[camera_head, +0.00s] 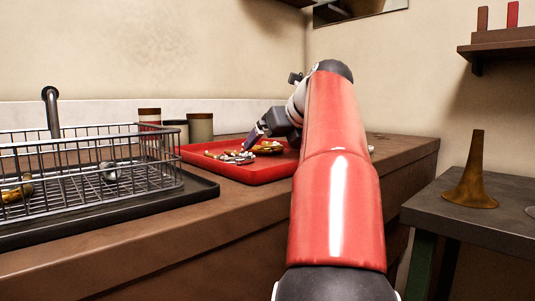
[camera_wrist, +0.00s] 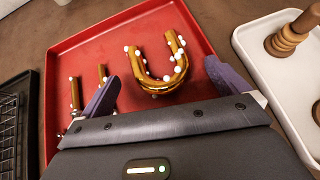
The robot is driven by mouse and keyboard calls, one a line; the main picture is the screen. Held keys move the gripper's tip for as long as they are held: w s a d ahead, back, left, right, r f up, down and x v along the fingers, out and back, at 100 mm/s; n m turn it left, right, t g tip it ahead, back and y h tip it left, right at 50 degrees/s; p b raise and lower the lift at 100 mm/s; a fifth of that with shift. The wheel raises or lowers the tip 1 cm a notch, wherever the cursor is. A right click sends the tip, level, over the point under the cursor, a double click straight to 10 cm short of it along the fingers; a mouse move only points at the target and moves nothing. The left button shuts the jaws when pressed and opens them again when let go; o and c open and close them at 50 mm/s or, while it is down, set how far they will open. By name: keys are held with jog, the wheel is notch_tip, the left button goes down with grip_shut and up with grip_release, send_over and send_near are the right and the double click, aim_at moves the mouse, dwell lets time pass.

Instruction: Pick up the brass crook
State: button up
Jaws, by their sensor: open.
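The brass crook (camera_wrist: 158,87) is a shiny golden U-shaped tube dotted with white bits. It lies on the red tray (camera_wrist: 80,47), its two ends pointing away from my gripper in the wrist view. My gripper (camera_wrist: 161,72) is open, with one purple finger on the left of the crook and the other on its right. I cannot tell how high the fingers are above the tray. In the head view the crook (camera_head: 268,147) shows as a gold shape on the red tray (camera_head: 236,173), beside my gripper (camera_head: 251,139). My arm hides the tray's right part.
A white tray (camera_wrist: 258,62) with wooden rings (camera_wrist: 283,42) stands at the right. A brass bell (camera_head: 472,178) stands on the side table.

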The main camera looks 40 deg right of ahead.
jog(key=shift+x, duration=0.95)
jog(key=shift+r, duration=0.1)
jog(key=c, duration=1.1)
